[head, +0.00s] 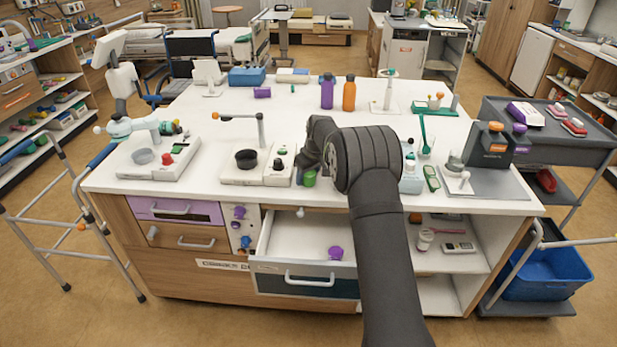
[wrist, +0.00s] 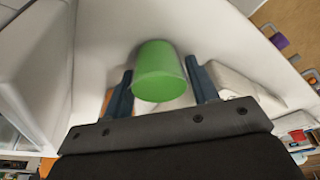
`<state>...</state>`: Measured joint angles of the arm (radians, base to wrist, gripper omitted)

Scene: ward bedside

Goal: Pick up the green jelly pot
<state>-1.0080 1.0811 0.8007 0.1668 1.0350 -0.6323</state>
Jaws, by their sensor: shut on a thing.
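The green jelly pot (wrist: 158,72) is between my gripper's two blue fingers in the wrist view, close to both of them. In the head view the green jelly pot (head: 310,178) shows just under my gripper (head: 308,168), near the front edge of the white worktop. My gripper (wrist: 160,90) is shut on the pot. My dark arm hides part of the worktop behind it. I cannot tell whether the pot touches the worktop.
An open drawer (head: 300,240) with a purple pot (head: 335,253) in it juts out below. A white device with a black bowl (head: 246,158) stands to the left. A green cucumber-like item (head: 432,178) lies to the right. The worktop's middle back has free room.

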